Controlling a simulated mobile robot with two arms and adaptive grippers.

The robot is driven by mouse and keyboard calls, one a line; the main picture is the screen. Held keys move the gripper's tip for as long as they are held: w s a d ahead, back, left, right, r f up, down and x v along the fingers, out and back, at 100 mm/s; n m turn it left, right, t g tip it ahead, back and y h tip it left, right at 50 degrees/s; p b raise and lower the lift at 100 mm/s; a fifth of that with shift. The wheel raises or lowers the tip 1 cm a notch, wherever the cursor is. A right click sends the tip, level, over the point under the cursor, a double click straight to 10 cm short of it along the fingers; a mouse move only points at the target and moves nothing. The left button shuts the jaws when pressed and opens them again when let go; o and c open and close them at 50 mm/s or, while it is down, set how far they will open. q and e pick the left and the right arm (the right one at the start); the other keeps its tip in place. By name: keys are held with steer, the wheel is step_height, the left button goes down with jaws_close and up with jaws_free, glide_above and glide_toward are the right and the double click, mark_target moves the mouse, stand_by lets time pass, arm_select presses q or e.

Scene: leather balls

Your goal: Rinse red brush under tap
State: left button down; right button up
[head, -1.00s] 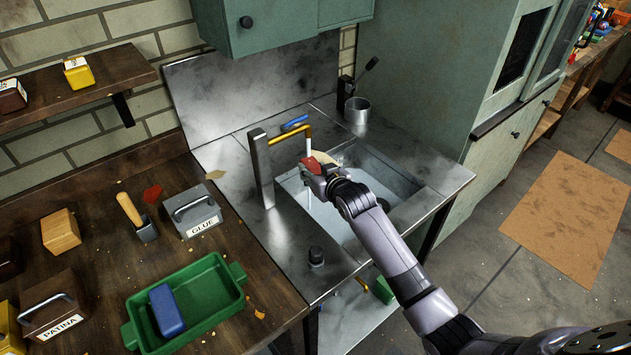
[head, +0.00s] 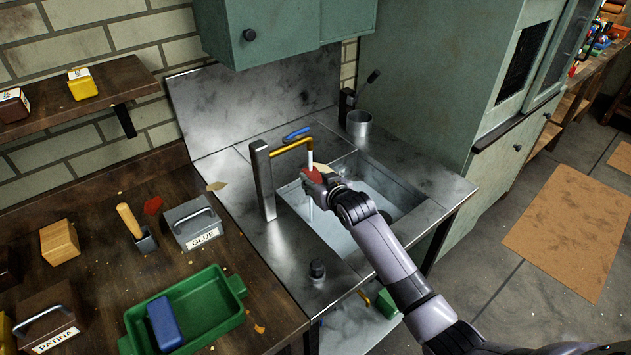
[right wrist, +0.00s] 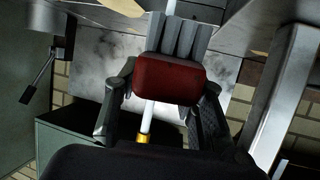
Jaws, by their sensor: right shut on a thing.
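My right gripper (head: 322,184) is over the metal sink basin (head: 400,189), beside the tap (head: 265,178). It is shut on the red brush (right wrist: 173,78), which shows as a dark red block between the two fingers in the right wrist view. In the head view the red brush (head: 313,174) is partly hidden by the gripper. The tap's brass spout (head: 291,146) reaches over the basin, and a pale stream (head: 310,158) drops from its end onto the brush area and shows again below it. My left gripper is not in view.
A green tray (head: 215,310) with a blue block (head: 164,323) stands on the wooden bench at the left. The glue box (head: 194,223) and a wooden-handled tool (head: 132,222) are near the sink. Green cabinets hang above and stand right.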

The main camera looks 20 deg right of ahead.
steer(key=shift+s+a+r+p, duration=0.1)
steer(key=shift+s+a+p, duration=0.1)
steer(key=shift+s+p, duration=0.45)
steer(key=shift+s+a+r+p, duration=0.15)
steer(key=shift+s+p, duration=0.25)
steer(key=shift+s, duration=0.3)
steer(key=shift+s+a+p, duration=0.2)
steer(key=shift+s+p, duration=0.35)
steer(key=shift+s, duration=0.15)
steer(key=shift+s+a+f+p, duration=0.1)
steer(key=shift+s+a+p, duration=0.15)
steer(key=shift+s+p, duration=0.4)
steer(key=shift+s+a+f+p, duration=0.1)
steer(key=shift+s+a+p, duration=0.15)
steer(key=shift+s, duration=0.7)
steer(key=shift+r, duration=0.1)
steer(key=s+a+r+p, duration=0.1)
steer(key=s+r+p, duration=0.3)
steer(key=p, duration=0.3)
steer(key=shift+s, duration=0.45)
steer(key=shift+a, duration=0.1)
